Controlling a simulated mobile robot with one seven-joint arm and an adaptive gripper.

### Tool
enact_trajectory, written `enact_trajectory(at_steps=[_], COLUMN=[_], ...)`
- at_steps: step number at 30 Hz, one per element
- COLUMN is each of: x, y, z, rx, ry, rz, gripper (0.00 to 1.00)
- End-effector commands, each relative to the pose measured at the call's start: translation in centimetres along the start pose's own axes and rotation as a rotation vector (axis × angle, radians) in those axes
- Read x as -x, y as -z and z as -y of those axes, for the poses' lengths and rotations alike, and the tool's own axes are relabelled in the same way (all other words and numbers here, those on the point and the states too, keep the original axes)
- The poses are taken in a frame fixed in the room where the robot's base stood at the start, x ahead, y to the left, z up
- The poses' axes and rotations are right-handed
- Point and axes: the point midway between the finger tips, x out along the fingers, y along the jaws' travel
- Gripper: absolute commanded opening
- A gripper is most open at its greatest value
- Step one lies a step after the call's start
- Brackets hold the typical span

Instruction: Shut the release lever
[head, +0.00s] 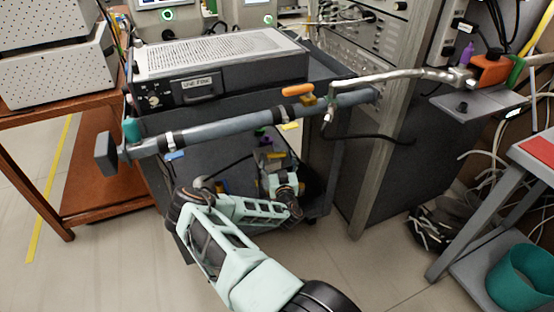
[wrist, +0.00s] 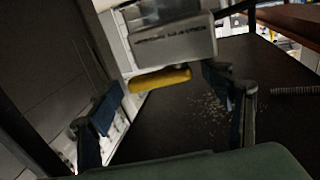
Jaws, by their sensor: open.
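A yellow lever-like bar (wrist: 160,79) shows in the wrist view, under the front edge of a grey box-shaped unit (wrist: 172,35). I take it for the release lever, though its label is not readable. My gripper (wrist: 165,88) has its two dark fingers spread, one to each side of the bar, with nothing held. I cannot tell whether a finger touches it. In the head view, my arm reaches under the long grey tube, toward a small grey unit with a yellow part (head: 275,156) on the cart's lower level. The fingers are hard to make out there.
A rack (head: 365,150) stands to the right. A dark speckled surface (wrist: 200,115) lies below the gripper.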

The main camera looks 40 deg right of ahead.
Motion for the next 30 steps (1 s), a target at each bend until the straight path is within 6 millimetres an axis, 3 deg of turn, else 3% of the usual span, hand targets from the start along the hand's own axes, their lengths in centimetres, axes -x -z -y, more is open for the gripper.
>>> enact_trajectory(at_steps=[6,17,30], x=[0.0,0.03,-0.51], y=[0.01,0.0,0.17], z=[-0.03,-0.03,-0.51], rx=[0.0,0.0,0.001], ry=[0.0,-0.001,0.134], rz=[0.0,0.0,0.001], gripper=[0.72,0.32,0.31])
